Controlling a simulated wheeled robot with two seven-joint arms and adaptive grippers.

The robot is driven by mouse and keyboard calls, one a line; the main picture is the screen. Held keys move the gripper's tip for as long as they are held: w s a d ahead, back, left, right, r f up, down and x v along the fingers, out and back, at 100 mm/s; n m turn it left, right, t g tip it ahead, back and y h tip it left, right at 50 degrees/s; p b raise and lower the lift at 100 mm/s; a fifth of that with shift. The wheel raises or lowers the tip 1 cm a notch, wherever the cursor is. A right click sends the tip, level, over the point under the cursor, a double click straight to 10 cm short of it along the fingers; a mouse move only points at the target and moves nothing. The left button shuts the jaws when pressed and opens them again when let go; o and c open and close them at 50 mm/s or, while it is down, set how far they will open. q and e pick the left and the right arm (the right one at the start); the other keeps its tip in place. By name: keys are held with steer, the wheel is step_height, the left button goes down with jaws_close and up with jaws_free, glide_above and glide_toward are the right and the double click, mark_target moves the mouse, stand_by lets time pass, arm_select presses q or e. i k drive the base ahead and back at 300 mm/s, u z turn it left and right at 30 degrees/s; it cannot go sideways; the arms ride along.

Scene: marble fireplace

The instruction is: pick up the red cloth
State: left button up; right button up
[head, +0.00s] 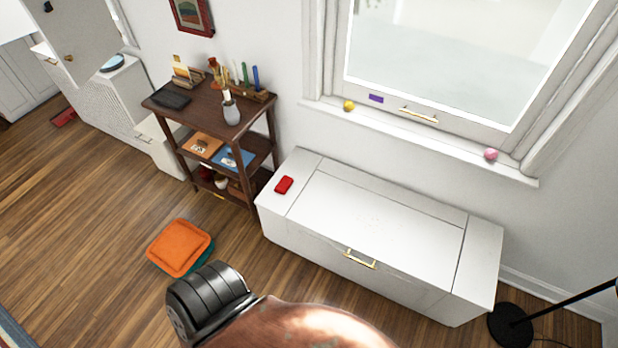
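A small red folded piece (284,185), which looks like the red cloth, lies flat on the left end of the white chest (375,215) below the window. It is small in the head view, so its folds do not show clearly. Nothing covers it and nothing touches it from above. Neither of my grippers shows in the head view.
A dark wooden shelf (175,115) with several small items stands left of the chest. An orange cushion (180,247) lies on the floor. A black lamp base (510,325) stands at the right. A dark ribbed shape and a reddish-brown surface, unclear, fill the bottom middle.

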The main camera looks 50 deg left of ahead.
mark_target(285, 183)
steer(key=u, duration=0.15)
steer(key=i, duration=0.75)
steer(key=u, duration=0.85)
steer(key=i, duration=0.6)
steer(key=u, duration=0.45)
